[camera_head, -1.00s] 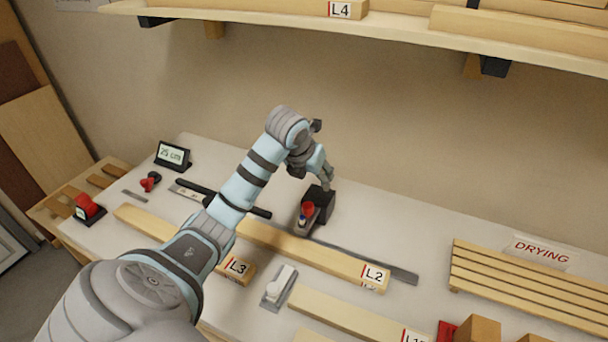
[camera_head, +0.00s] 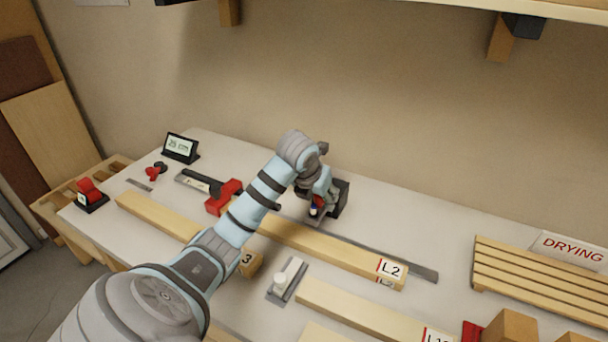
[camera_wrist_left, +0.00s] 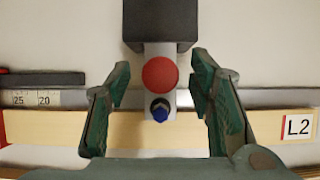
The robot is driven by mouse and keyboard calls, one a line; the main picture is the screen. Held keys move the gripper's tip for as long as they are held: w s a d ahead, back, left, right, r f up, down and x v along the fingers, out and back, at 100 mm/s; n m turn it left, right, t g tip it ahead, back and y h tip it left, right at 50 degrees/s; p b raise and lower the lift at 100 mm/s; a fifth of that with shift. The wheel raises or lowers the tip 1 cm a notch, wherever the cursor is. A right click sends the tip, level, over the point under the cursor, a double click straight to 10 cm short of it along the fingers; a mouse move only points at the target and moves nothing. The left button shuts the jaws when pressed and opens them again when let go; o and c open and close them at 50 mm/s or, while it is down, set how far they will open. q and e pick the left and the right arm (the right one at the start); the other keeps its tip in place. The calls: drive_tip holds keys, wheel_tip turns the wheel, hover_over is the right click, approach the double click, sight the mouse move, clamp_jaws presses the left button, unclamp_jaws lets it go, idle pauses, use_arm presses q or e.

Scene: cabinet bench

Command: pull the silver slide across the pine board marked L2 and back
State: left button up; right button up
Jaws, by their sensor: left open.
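The silver slide (camera_wrist_left: 153,128) is a narrow pale strip coming out of a black block (camera_wrist_left: 160,25), with a red knob (camera_wrist_left: 160,73) and a blue-tipped part (camera_wrist_left: 160,112) on it. It reaches over the far edge of the pine board marked L2 (camera_wrist_left: 262,127). The board also lies across the bench in the head view (camera_head: 340,254). My left gripper (camera_wrist_left: 162,80) is open, one finger each side of the knob, with gaps showing. In the head view my left gripper (camera_head: 319,196) hides most of the slide beside the black block (camera_head: 341,199). My right gripper is not in view.
A grey rule runs behind the L2 board, with a red stop (camera_head: 223,197) to the left. Other boards lie nearby. The slatted DRYING rack (camera_head: 540,277) is at right.

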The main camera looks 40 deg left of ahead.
sight(303, 240)
use_arm(q)
drive_tip(key=shift+w, duration=0.1)
drive_tip(key=c, duration=0.9)
drive_tip(key=shift+s+d+p, duration=0.15)
drive_tip(key=shift+s+d, duration=0.05)
drive_tip(key=shift+s, duration=0.5)
drive_tip(key=shift+s+d+p, duration=0.15)
drive_tip(key=shift+s, duration=0.5)
drive_tip(key=shift+s+d, duration=0.3)
drive_tip(key=shift+s, duration=0.65)
drive_tip(key=shift+s+d, duration=0.3)
drive_tip(key=shift+s, duration=0.6)
drive_tip(key=shift+s+d, duration=0.3)
drive_tip(key=shift+s, duration=0.65)
